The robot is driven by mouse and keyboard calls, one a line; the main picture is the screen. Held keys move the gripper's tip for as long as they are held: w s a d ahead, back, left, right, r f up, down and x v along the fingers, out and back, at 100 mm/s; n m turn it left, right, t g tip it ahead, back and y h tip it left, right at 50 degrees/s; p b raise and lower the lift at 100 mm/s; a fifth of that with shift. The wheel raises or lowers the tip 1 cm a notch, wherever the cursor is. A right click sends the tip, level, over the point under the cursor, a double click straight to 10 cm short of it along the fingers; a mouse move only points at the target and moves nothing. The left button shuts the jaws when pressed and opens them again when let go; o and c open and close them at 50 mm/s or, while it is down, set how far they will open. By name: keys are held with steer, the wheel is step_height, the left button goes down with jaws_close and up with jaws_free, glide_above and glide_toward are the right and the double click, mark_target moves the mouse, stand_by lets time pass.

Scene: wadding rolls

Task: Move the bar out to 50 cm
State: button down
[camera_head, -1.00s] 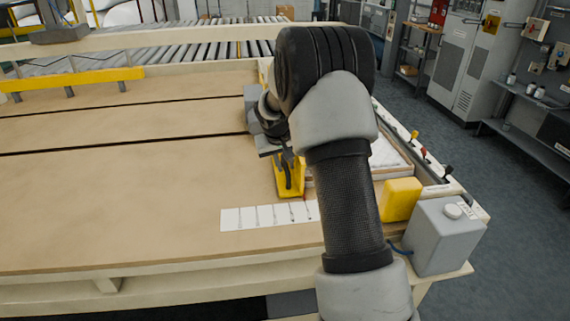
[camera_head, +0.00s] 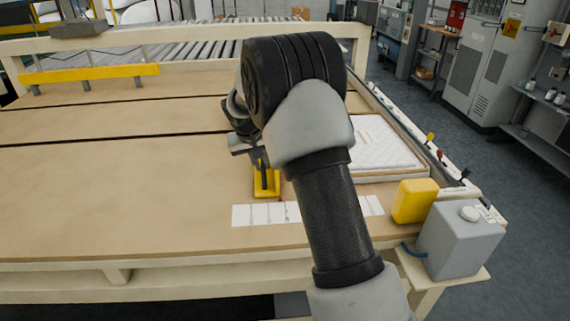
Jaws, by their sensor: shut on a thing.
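A small yellow piece (camera_head: 266,187) with an upright dark handle stands on the tan table, just behind a white marked strip (camera_head: 246,215). I take this piece to be the bar or its grip; my arm hides what lies to its right. My gripper (camera_head: 261,164) comes down from above and is shut on the handle; the fingertips are small and partly hidden. The strip has several dark marks, too small to read. My forearm covers its middle, and its right end shows past the arm. The yellow piece stands over the left part of the strip.
A white quilted pad in a tray (camera_head: 376,174) lies right of my arm. A yellow block (camera_head: 415,201) and a grey canister (camera_head: 460,240) stand at the right front corner. A yellow rail (camera_head: 90,74) stands far left. The tan table (camera_head: 130,195) left of my gripper is clear.

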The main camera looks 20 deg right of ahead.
steer(key=shift+s+d, duration=0.2)
steer(key=shift+d, duration=0.55)
steer(key=c, duration=2)
jaws_free()
steer(key=shift+a, duration=0.1)
steer(key=shift+c, duration=0.2)
steer(key=p+v, duration=0.1)
steer(key=v, duration=1.6)
steer(key=shift+a+r+p, duration=0.2)
steer(key=shift+a+p, duration=0.05)
steer(key=shift+p, duration=0.05)
